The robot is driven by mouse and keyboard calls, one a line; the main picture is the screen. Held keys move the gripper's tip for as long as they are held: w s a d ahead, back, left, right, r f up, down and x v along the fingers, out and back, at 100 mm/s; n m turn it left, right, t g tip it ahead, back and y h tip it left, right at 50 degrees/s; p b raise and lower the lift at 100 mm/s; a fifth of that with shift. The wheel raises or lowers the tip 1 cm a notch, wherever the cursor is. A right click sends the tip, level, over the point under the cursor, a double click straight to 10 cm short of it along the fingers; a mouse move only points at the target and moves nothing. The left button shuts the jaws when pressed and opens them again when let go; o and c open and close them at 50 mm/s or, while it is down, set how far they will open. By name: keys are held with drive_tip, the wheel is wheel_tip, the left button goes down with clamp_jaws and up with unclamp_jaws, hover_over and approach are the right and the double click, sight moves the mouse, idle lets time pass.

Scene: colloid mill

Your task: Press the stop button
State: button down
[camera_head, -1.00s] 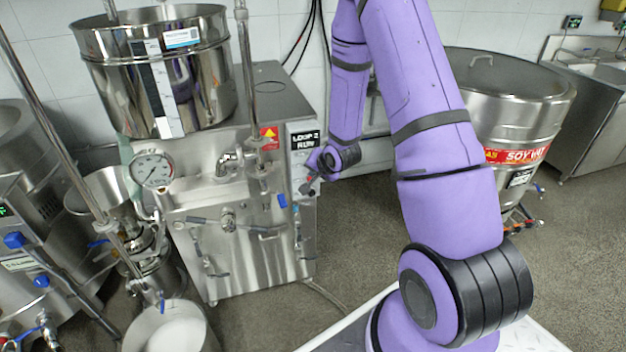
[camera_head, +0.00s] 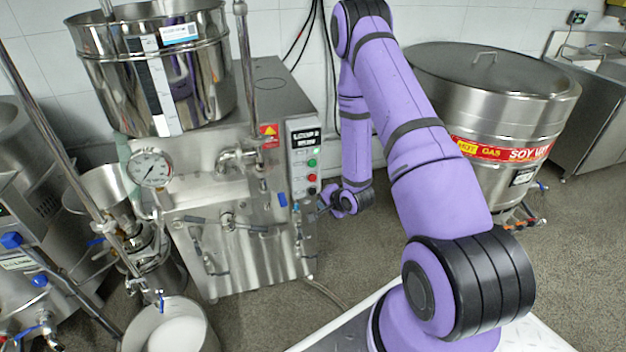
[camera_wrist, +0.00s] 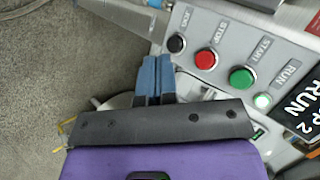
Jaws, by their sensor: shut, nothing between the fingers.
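The red stop button (camera_wrist: 205,59) is on the metal control panel in the wrist view, beside the label STOP. It also shows in the head view (camera_head: 311,177), below a green button. My gripper (camera_wrist: 156,58) has its two blue fingers shut together with nothing between them. In the wrist view the fingertips are left of the red button, apart from it in the picture. The gap in depth is hard to judge. In the head view my gripper (camera_head: 324,208) is low beside the panel's right edge, small and partly unclear.
A black button (camera_wrist: 176,43) sits beside the red one. The green start button (camera_wrist: 241,78) and lit run lamp (camera_wrist: 263,101) are on the other side. A display (camera_head: 304,138) is above them. A soy vat (camera_head: 490,110) stands to the right, with open floor between.

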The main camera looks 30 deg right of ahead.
drive_tip(key=shift+w, duration=0.1)
drive_tip(key=w+d, duration=0.2)
drive_tip(key=w, duration=0.6)
drive_tip(key=shift+w+d, duration=0.15)
drive_tip(key=shift+d, duration=0.05)
drive_tip(key=shift+w+d, duration=0.1)
drive_tip(key=shift+w, duration=0.05)
idle(2.0)
drive_tip(key=shift+w, duration=0.25)
drive_tip(key=shift+w+d, duration=0.2)
drive_tip(key=shift+w, duration=0.25)
idle(1.0)
drive_tip(key=shift+s+a, duration=0.3)
drive_tip(key=shift+s, duration=0.55)
drive_tip(key=shift+s, duration=0.1)
drive_tip(key=shift+s+a, duration=0.25)
drive_tip(key=shift+s, duration=0.5)
drive_tip(key=shift+s+a, duration=0.2)
drive_tip(key=shift+s, duration=0.6)
drive_tip(key=shift+s+a, duration=0.25)
drive_tip(key=shift+s, duration=0.5)
